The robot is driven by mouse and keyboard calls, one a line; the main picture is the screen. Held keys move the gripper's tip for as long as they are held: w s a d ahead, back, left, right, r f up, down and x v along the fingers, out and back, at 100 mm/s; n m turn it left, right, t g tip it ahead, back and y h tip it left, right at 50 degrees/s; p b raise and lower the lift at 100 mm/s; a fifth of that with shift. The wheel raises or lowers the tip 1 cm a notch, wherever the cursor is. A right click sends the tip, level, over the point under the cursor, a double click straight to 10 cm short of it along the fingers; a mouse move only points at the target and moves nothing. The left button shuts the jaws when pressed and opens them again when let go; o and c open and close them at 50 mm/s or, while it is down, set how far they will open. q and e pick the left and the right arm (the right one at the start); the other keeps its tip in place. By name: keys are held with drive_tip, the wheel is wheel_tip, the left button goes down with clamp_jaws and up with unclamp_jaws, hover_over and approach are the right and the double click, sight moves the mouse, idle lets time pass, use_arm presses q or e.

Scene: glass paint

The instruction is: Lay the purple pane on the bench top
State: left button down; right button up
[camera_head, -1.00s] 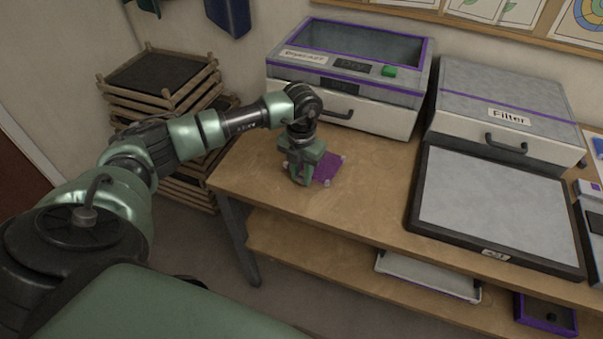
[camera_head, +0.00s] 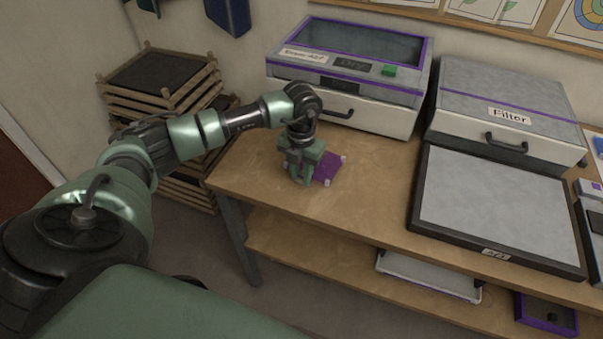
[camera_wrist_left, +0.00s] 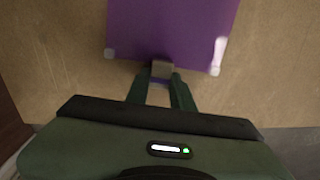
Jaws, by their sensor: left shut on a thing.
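The purple pane (camera_head: 328,168) is at the left part of the wooden bench top (camera_head: 372,188), flat and level, with pale corner pieces. I cannot tell whether it touches the wood or is just above it. My left gripper (camera_head: 303,181) points down at the pane's near left side and hides part of it. In the left wrist view the fingers (camera_wrist_left: 162,78) are shut on a small grey tab at the edge of the pane (camera_wrist_left: 170,32). My right gripper is not in view.
An exposure box (camera_head: 350,65) with a purple-trimmed lid stands behind the pane. Stacked wooden frames (camera_head: 160,75) stand left of the bench. The bench's middle is clear.

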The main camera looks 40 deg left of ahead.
use_arm(q)
drive_tip(key=shift+f, duration=0.15)
drive_tip(key=c, duration=1.1)
unclamp_jaws()
wheel_tip(320, 180, up, 8)
drive_tip(key=shift+f+b, duration=0.15)
drive_tip(key=shift+b, duration=0.6)
wheel_tip(320, 180, up, 9)
drive_tip(key=p, duration=0.6)
